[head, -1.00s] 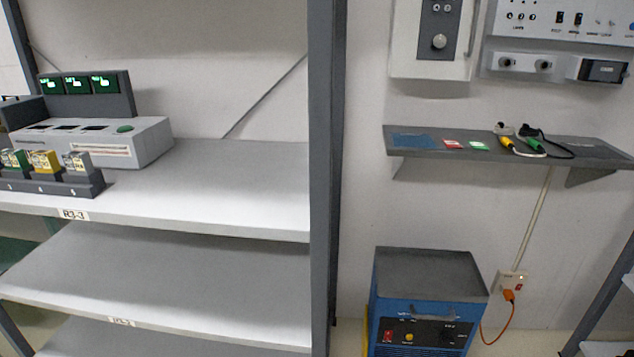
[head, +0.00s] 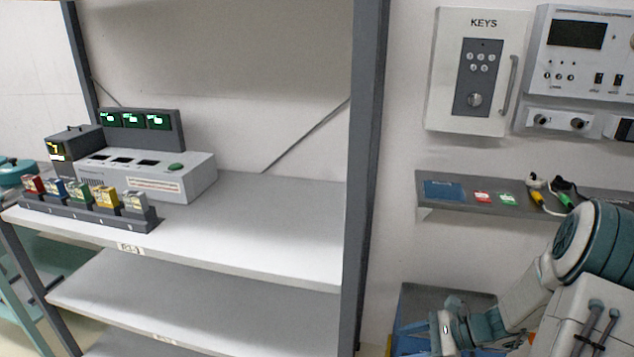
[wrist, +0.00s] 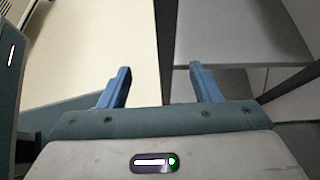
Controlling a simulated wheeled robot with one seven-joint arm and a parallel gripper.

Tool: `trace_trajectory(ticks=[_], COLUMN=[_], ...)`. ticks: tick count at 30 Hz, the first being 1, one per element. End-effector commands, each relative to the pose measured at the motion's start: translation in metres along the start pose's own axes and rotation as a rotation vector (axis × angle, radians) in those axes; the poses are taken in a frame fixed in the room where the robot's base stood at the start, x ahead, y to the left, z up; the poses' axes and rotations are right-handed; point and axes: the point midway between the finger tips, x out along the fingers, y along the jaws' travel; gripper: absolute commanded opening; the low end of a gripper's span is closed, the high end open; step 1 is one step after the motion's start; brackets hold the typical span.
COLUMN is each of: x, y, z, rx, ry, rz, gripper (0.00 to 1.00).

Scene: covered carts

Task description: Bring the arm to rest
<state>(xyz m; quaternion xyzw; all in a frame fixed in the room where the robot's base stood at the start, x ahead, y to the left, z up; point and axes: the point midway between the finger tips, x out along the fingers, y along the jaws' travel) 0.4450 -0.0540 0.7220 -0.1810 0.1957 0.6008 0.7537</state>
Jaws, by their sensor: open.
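Beyond the fingers are a pale surface at the left and a grey surface at the right, which I cannot identify.
A grey shelf rack (head: 300,235) on the left holds a device with green displays (head: 150,175) and a row of coloured blocks in a dark holder (head: 85,212). A wall shelf (head: 440,212) carries cards and cables. A key cabinet (head: 445,70) hangs above.

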Motion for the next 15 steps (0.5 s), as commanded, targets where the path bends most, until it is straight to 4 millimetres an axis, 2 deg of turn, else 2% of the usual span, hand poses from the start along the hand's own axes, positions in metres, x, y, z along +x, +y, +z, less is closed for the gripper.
trace_trajectory(ticks=[1, 3, 8, 15], x=[-0.006, -0.009, -0.023, -0.052], y=[0.007, 0.019, 0.046, 0.084], z=[0.025, 0.048, 0.095, 0.158], rx=[-0.081, -0.191, -0.442, -0.825], ry=[0.052, 0.117, 0.262, 0.463], rz=[0.044, 0.108, 0.244, 0.426], gripper=[0.58, 0.58, 0.58, 0.58])
